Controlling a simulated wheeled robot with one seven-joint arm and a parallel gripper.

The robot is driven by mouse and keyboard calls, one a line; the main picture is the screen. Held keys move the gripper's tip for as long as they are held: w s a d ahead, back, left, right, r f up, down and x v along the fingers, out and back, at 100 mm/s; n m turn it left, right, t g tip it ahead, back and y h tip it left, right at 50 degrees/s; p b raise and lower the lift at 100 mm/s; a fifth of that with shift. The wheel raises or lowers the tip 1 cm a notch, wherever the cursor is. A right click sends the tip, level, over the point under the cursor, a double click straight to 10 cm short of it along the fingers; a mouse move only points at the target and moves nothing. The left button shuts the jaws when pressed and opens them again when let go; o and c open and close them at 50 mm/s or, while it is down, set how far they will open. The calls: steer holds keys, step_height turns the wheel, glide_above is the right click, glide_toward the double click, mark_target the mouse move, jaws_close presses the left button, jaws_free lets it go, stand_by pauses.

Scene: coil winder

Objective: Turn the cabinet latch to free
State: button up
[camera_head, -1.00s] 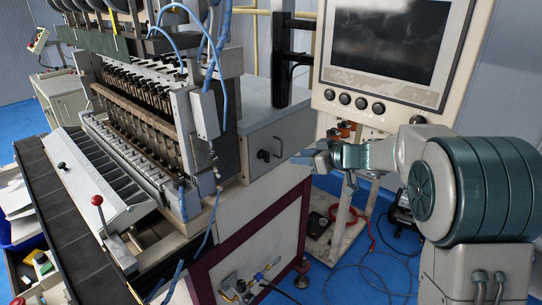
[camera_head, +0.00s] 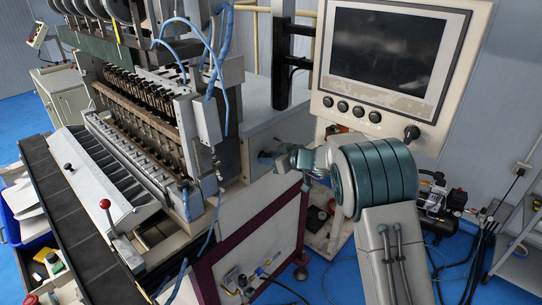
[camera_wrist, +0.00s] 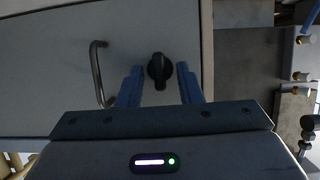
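The cabinet latch is a small black knob (camera_wrist: 159,70) on the grey cabinet panel (camera_wrist: 40,65) in the wrist view. My gripper (camera_wrist: 160,83) is open, its two blue fingers standing on either side of the knob with gaps between. I cannot tell whether the fingertips reach as deep as the knob.
A bent metal handle (camera_wrist: 98,72) is on the panel just left of my left finger. Fittings and a blue hose are at the right of the wrist view. A monitor (camera_head: 385,60) hangs above my arm. A red-knobbed lever (camera_head: 105,204) stands at the machine's front.

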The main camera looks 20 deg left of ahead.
jaws_close()
steer(key=shift+f+b, duration=0.15)
steer(key=shift+b, duration=0.45)
steer(key=m+g+y+b, duration=0.1)
steer(key=m+y+b, duration=0.1)
steer(key=m+b, duration=0.2)
steer(key=m+g+y+b, duration=0.1)
steer(key=m+g+b, duration=0.1)
steer(key=m+b, duration=0.3)
steer(key=w+m+g+y+b, duration=0.1)
steer(key=m+g+y+b, duration=0.1)
steer(key=m+b, duration=0.2)
steer(key=shift+d+f+y+b, duration=0.15)
steer(key=shift+f+y+b, duration=0.2)
steer(key=shift+b, duration=0.25)
steer(key=shift+m, duration=0.4)
